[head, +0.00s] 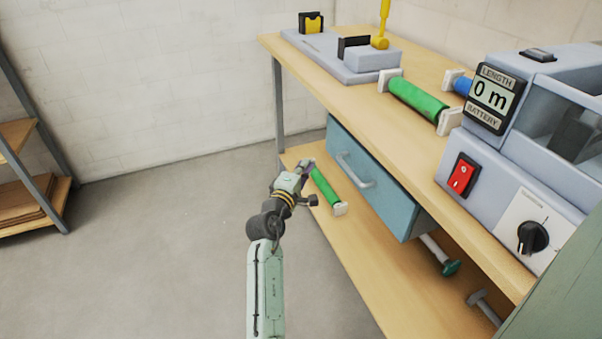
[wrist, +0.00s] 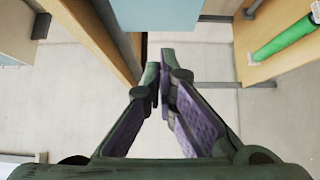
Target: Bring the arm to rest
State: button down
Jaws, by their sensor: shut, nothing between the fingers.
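My gripper (head: 308,166) is at the end of my arm, which reaches forward in the middle of the head view. It is in front of the workbench, near the left end of the lower shelf. In the wrist view my gripper (wrist: 159,58) has its fingertips together, with nothing seen between them. A green roll (head: 326,187) on the lower shelf appears close beside the gripper in the head view. In the wrist view the green roll (wrist: 285,37) is apart from the fingers, to the upper right.
The workbench (head: 290,58) carries the laminator (head: 467,200) with its "0 m" display, another green roll (head: 418,99) and a grey device with a yellow handle (head: 381,43). A blue drawer (head: 380,185) hangs below. Shelving (head: 20,133) stands far left. The floor (head: 160,240) between is clear.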

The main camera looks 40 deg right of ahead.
jog(key=shift+v, duration=0.85)
